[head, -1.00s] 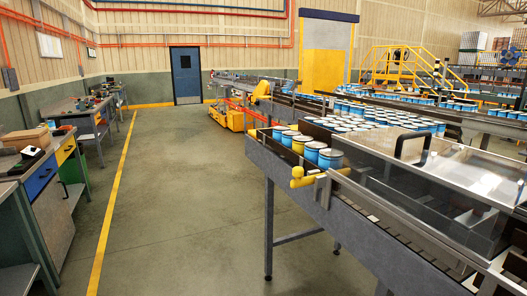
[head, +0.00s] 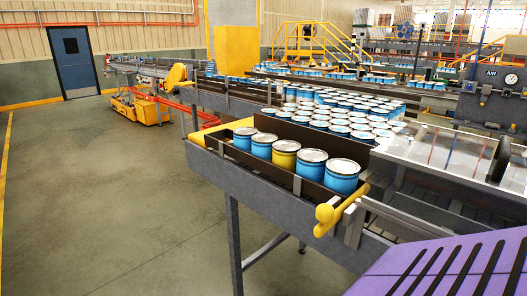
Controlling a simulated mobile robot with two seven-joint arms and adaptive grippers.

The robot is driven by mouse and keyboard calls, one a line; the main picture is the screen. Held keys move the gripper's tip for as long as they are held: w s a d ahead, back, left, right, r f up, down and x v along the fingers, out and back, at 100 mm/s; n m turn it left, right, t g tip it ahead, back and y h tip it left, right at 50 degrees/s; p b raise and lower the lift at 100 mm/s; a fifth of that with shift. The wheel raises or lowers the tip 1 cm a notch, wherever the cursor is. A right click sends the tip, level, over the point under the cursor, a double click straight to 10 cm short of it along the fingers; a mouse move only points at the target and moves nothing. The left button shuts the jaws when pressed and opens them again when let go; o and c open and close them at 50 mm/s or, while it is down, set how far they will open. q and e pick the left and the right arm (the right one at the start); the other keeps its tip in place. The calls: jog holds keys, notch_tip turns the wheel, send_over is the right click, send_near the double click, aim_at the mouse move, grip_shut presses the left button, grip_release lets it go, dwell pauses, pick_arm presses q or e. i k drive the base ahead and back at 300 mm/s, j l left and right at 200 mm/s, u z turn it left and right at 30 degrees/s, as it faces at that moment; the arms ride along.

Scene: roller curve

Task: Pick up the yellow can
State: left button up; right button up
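The yellow can (head: 285,158) stands upright with a pale lid in a row of blue cans at the near end of the conveyor (head: 220,172). A blue can (head: 262,146) is on its left and another blue can (head: 311,167) is on its right. A low side rail hides the lower part of the row. Neither of my grippers is in view.
Several more blue cans (head: 342,178) crowd the conveyor behind a dark divider. A yellow rounded fitting (head: 327,213) sticks out at the conveyor's near corner. A purple slotted panel (head: 455,268) fills the lower right. Open floor (head: 110,200) lies to the left.

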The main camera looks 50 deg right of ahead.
aim_at(284, 154)
jog(key=i+j+z, duration=0.1)
jog(key=i+z, duration=0.3)
jog(key=i+j+z, duration=0.15)
jog(key=z, duration=0.2)
jog(key=i+j+z, duration=0.4)
jog(key=k+l, duration=0.05)
jog(key=l, duration=0.05)
